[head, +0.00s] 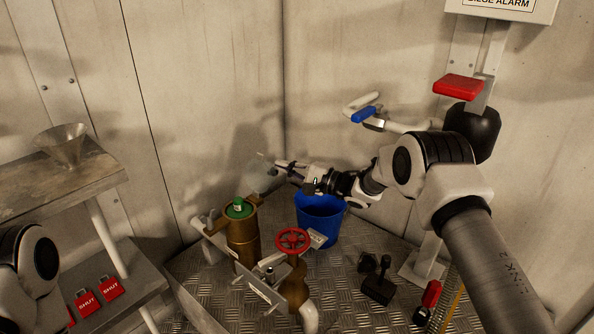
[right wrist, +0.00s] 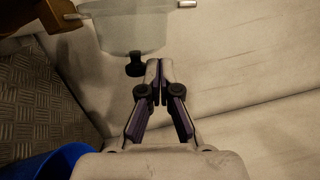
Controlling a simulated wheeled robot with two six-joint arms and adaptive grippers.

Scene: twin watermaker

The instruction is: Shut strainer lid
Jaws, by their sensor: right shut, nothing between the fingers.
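The strainer (head: 243,240) is an upright bronze cylinder left of the blue bucket in the head view, with a green piece (head: 238,208) showing at its top. In the right wrist view, a clear, pale lid (right wrist: 125,32) with a black knob (right wrist: 135,66) is at the top, beside a brass part (right wrist: 62,14). The lid appears swung off the strainer. My right gripper (head: 277,164) is shut and empty, behind and right of the strainer top. Its fingertips (right wrist: 153,65) are close beside the knob; I cannot tell if they touch. My left gripper is out of view.
A blue bucket (head: 320,222) stands below my right gripper. A red handwheel valve (head: 292,240) is in front of it. A shelf with a metal funnel (head: 63,145) and red SHUT tags (head: 87,299) is at left. A blue-handled pipe (head: 363,115) is on the wall.

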